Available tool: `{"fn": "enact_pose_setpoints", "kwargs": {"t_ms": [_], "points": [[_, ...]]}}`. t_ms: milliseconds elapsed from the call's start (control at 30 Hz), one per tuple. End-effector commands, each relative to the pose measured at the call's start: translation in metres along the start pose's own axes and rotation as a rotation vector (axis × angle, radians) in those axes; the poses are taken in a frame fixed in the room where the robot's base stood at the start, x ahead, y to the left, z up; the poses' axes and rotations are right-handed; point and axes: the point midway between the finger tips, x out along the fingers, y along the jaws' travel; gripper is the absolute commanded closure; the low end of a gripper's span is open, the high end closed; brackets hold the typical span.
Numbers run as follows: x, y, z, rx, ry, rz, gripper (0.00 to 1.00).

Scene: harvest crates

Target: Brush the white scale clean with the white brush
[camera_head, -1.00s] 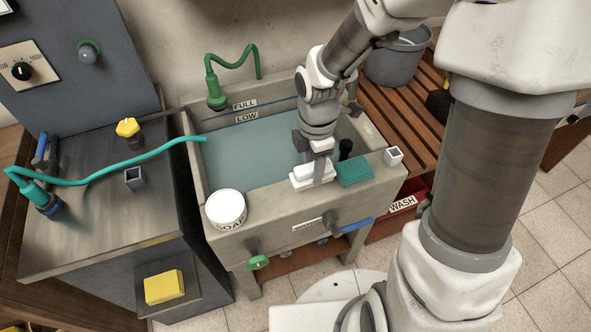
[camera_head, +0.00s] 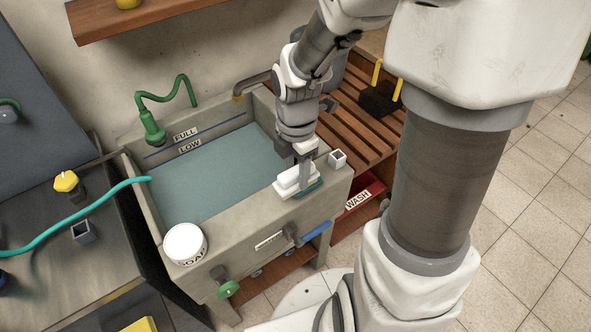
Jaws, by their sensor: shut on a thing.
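My gripper (camera_head: 303,171) points down at the front right rim of the grey sink (camera_head: 228,243). It is shut on a white block-shaped thing (camera_head: 289,187), which looks like the white brush. Its underside and any bristles are hidden. A teal block (camera_head: 311,190) shows as a thin strip at the brush's lower right, mostly covered by it. I cannot tell whether the two touch. I do not see a white scale in this view.
A white soap tub (camera_head: 185,244) stands on the sink's front left corner. A small square holder (camera_head: 337,158) sits on the right corner. A slatted wooden bench (camera_head: 350,110) adjoins the sink. A teal hose (camera_head: 70,226) crosses the left counter.

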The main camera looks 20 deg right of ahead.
Motion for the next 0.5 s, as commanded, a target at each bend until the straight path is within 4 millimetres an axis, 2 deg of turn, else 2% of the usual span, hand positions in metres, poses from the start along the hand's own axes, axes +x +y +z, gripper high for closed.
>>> {"fn": "enact_pose_setpoints", "kwargs": {"t_ms": [267,367,500], "points": [[0.002,0.004,0.001,0.067,0.002,0.001,0.95],[0.005,0.011,0.002,0.185,0.004,0.001,0.95],[0.012,0.024,0.004,0.429,0.008,-0.001,0.95]]}}
